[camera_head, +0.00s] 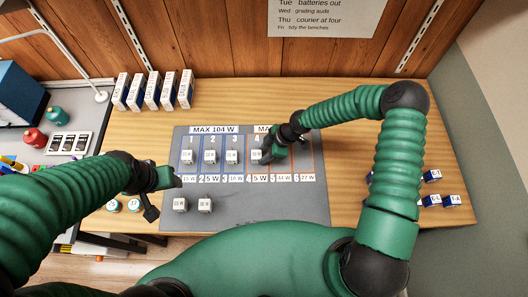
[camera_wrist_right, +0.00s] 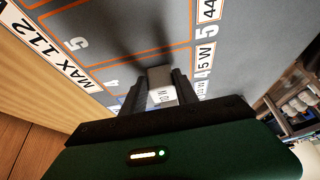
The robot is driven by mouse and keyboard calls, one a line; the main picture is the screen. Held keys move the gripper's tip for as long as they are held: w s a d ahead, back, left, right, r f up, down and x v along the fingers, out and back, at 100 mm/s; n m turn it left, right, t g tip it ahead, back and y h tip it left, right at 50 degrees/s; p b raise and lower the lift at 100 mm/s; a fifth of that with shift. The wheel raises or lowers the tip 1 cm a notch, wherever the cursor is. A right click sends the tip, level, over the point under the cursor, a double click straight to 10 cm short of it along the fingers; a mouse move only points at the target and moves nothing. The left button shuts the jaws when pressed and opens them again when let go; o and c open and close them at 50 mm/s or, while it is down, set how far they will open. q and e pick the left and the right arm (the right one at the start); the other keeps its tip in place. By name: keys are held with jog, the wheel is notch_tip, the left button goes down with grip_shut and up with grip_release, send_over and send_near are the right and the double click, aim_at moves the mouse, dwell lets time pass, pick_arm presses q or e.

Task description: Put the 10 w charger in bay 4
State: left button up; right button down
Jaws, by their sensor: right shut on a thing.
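The 10 W charger (camera_wrist_right: 161,95) is a small grey-white cube with a label that seems to read 10 W upside down in the right wrist view. My right gripper (camera_wrist_right: 157,92) is shut on it. In the head view this charger (camera_head: 257,156) is at bay 4 on the grey mat (camera_head: 270,208), just below the printed 4. I cannot tell if it touches the mat. My right gripper (camera_head: 267,153) partly hides the orange-outlined bay.
White chargers stand in bay 1 (camera_head: 187,156), bay 2 (camera_head: 210,156) and bay 3 (camera_head: 232,156). Two more chargers (camera_head: 179,204) (camera_head: 205,205) sit at the mat's front left. White boxes (camera_head: 153,90) line the back. Small blue boxes (camera_head: 432,176) lie at right, partly behind my arm.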

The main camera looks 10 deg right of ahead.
jog(key=c, duration=1)
grip_release()
jog(key=shift+o, duration=0.3)
jog(key=shift+d+r, duration=0.1)
